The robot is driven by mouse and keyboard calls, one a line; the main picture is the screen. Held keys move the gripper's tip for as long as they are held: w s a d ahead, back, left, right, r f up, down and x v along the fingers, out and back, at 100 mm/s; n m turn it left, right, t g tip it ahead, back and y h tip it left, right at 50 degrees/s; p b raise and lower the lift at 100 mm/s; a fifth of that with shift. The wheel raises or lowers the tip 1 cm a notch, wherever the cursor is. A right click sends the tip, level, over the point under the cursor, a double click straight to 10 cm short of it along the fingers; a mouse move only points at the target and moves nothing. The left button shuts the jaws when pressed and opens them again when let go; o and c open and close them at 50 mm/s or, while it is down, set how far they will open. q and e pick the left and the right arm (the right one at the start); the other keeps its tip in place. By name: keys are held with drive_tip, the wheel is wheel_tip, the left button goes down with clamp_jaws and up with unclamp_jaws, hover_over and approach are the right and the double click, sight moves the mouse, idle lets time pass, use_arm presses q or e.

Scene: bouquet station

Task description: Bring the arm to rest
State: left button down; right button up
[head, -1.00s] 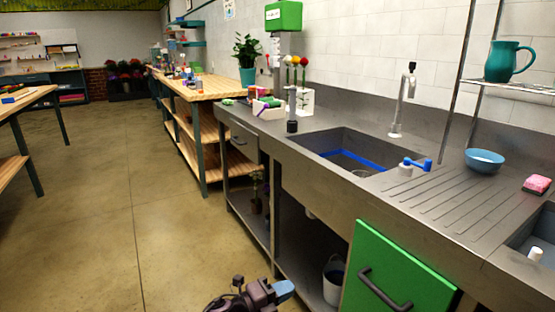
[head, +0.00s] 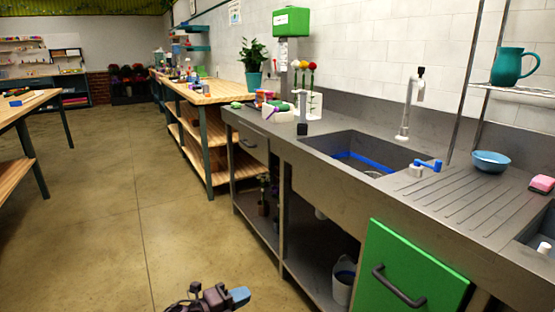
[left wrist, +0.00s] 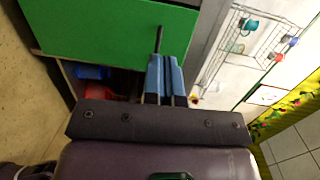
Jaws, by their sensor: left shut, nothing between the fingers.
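My left gripper (head: 238,296) shows at the bottom of the head view, low over the floor in front of the sink counter. Its blue fingers are closed together and empty. In the left wrist view the two fingers (left wrist: 165,75) lie side by side, with the green cabinet door (left wrist: 110,30) beyond them. My right gripper is not in view.
The steel sink counter (head: 350,200) runs along the right, with the green door (head: 405,270) and its dark handle under it. A white bucket (head: 342,283) stands on the lower shelf. A wooden workbench (head: 215,92) stands farther back. The floor (head: 100,220) at left is clear.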

use_arm(q)
drive_tip(key=s+a+f+n+y, duration=0.3)
drive_tip(key=s+a+n, duration=0.3)
drive_tip(key=s, duration=0.5)
drive_tip(key=s+a+f+n+t+y, duration=0.1)
drive_tip(key=s+a+f+n+y, duration=0.35)
drive_tip(key=s, duration=0.75)
drive_tip(key=s+a+f+n+y, duration=0.1)
drive_tip(key=s+a+n+y, duration=0.1)
drive_tip(key=s+a+n, duration=0.75)
drive_tip(key=s+a+r+n+g+y, duration=0.1)
drive_tip(key=s+a+r, duration=0.1)
drive_tip(key=s, duration=0.5)
drive_tip(key=s+a+r+n+g+y, duration=0.1)
drive_tip(key=s+r+y, duration=0.1)
drive_tip(key=s, duration=0.6)
drive_tip(key=shift+w+d+n+t, duration=0.5)
drive_tip(key=shift+w+d+n, duration=0.3)
drive_tip(key=shift+d+n, duration=1.7)
wheel_tip(320, 180, up, 10)
drive_tip(key=n+t+y+p, duration=0.1)
drive_tip(key=p, duration=1.2)
drive_tip(key=shift+p, duration=0.35)
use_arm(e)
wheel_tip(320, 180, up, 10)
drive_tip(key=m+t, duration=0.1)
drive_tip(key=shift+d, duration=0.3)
use_arm(q)
drive_tip(key=shift+a, duration=0.1)
